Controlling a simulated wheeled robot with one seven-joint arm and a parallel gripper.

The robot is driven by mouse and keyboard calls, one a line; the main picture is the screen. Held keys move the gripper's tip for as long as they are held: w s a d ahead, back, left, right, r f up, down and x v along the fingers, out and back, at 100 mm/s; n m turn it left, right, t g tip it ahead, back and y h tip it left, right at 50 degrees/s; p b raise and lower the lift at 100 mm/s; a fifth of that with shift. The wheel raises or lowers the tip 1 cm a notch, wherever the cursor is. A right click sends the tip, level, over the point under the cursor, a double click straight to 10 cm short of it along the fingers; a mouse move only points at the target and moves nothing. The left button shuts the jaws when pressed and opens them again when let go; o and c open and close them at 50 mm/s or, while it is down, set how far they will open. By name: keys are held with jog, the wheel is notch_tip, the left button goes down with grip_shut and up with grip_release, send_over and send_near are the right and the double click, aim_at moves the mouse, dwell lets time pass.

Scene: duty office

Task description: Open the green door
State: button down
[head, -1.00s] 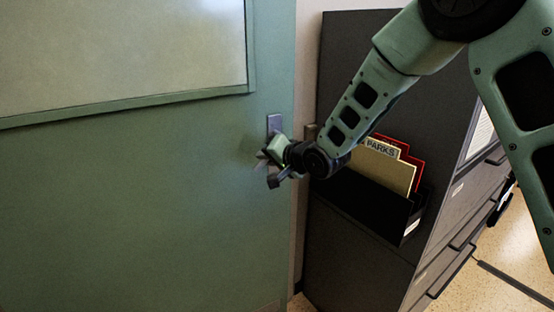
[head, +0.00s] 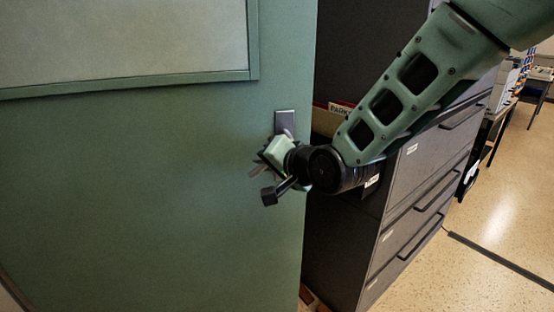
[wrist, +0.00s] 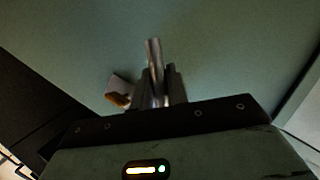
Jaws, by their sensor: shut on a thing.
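The green door (head: 150,190) fills the left half of the head view, with a pale window panel (head: 120,40) in its upper part. A metal handle plate (head: 285,121) sits near the door's right edge. My gripper (head: 268,170) is at the handle, just below the plate. In the wrist view, my gripper (wrist: 160,90) is shut on the metal door handle (wrist: 153,55), whose bar sticks out beyond the fingers. The door's green face (wrist: 220,40) is close behind. My wrist hides part of the handle in the head view.
A dark filing cabinet (head: 420,190) stands to the right, close behind the door's edge and my arm. A file holder with folders (head: 328,118) is on its side, partly hidden by my arm. Speckled floor (head: 490,215) is open at the right.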

jog(key=shift+r, duration=0.1)
jog(key=c, duration=1.4)
grip_release()
jog(key=shift+b+v, duration=1.1)
jog(key=shift+v, duration=7.55)
